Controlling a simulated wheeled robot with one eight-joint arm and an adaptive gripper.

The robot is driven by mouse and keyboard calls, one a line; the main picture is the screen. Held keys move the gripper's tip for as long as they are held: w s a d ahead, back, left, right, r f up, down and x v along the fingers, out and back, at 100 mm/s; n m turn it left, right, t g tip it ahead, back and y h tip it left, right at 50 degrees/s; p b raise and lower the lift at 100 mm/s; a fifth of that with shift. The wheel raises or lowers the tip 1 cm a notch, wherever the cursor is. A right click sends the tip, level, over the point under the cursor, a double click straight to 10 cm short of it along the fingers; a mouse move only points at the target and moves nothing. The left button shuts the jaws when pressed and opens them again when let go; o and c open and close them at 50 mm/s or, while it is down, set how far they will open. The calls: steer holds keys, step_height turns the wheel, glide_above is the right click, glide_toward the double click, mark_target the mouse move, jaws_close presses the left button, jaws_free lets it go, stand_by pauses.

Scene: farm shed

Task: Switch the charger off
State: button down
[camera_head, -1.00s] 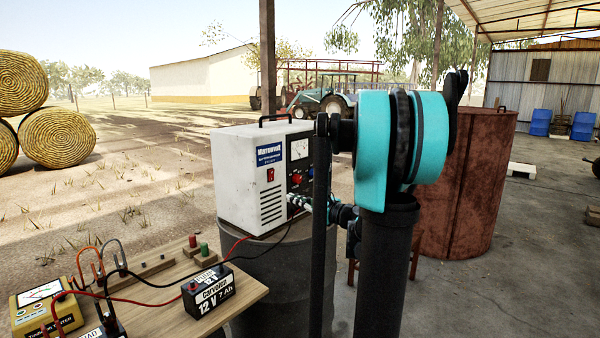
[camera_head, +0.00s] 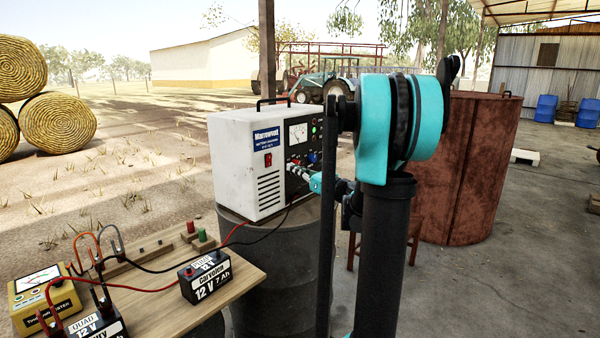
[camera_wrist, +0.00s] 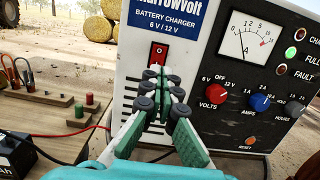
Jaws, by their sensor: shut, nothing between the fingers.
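The battery charger (camera_head: 238,150) is a white box with a dark control panel, standing on a dark drum. Its red rocker switch (camera_wrist: 158,54) sits under the label; it also shows in the head view (camera_head: 268,159). The switch's lower edge is partly hidden.
A wooden bench (camera_head: 170,314) at lower left holds a small 12 V battery (camera_head: 205,279), a yellow tester (camera_head: 45,297) and another battery (camera_head: 95,325). Red and black leads (camera_head: 150,304) run across it to the charger. A rusty drum (camera_head: 465,170) stands to the right.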

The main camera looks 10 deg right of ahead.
mark_target(270, 157)
steer(key=x, duration=0.8)
steer(key=shift+w+a+r, duration=0.1)
steer(key=shift+w+a, duration=0.1)
steer(key=shift+w, duration=0.15)
steer(key=shift+a, duration=0.1)
steer(key=shift+w+a+r, duration=0.15)
steer(key=shift+w+r, duration=0.05)
steer(key=shift+w, duration=0.1)
steer(key=shift+s, duration=0.15)
